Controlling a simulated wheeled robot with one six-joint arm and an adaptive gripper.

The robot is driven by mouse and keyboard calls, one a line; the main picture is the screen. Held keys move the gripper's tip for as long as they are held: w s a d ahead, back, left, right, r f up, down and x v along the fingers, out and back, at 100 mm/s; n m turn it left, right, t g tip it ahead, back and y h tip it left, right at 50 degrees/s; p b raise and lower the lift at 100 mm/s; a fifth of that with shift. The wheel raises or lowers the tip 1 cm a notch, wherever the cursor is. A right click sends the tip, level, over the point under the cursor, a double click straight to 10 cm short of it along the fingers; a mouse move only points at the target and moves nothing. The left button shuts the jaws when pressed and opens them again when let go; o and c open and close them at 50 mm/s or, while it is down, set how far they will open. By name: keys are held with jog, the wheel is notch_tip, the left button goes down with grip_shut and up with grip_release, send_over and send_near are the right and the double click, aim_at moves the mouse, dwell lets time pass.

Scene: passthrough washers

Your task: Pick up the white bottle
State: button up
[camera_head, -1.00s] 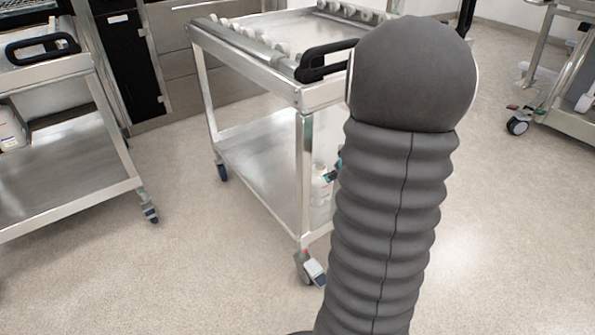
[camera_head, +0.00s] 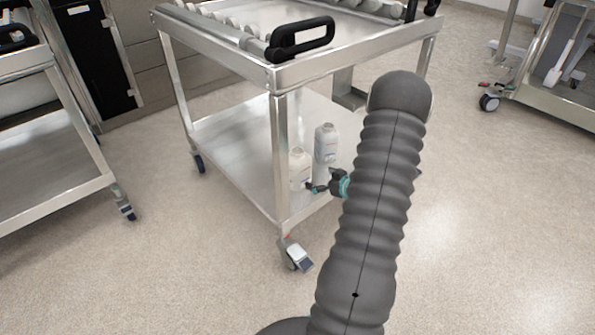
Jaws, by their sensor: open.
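Two whitish bottles stand upright on the lower shelf (camera_head: 235,145) of the middle steel cart. One white bottle (camera_head: 300,168) is near the front corner post, which stands just left of it. The other, greyer bottle (camera_head: 326,143) is behind it and to the right. My gripper (camera_head: 316,188), black with a teal band, reaches in over the shelf's right side. It is open, with its fingertips close to the lower right of the front bottle. I cannot tell whether they touch it. My grey sleeved arm hides part of the shelf's right side.
The cart's top (camera_head: 335,40) carries a black handle (camera_head: 300,38) and rows of rollers, above the bottles. A front caster (camera_head: 295,254) stands below the corner. Another cart (camera_head: 55,150) is at left, and one (camera_head: 560,85) at far right. The floor between is clear.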

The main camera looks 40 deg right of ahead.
aim_at(305, 172)
jog(key=x, duration=0.4)
jog(key=shift+r+b+x, duration=0.15)
jog(key=shift+r+x, duration=0.1)
jog(key=shift+x, duration=1.1)
jog(key=shift+r+b+x, duration=0.15)
jog(key=shift+r+x, duration=0.05)
jog(key=shift+x, duration=1.2)
jog(key=shift+w+a, duration=0.1)
jog(key=c, duration=1)
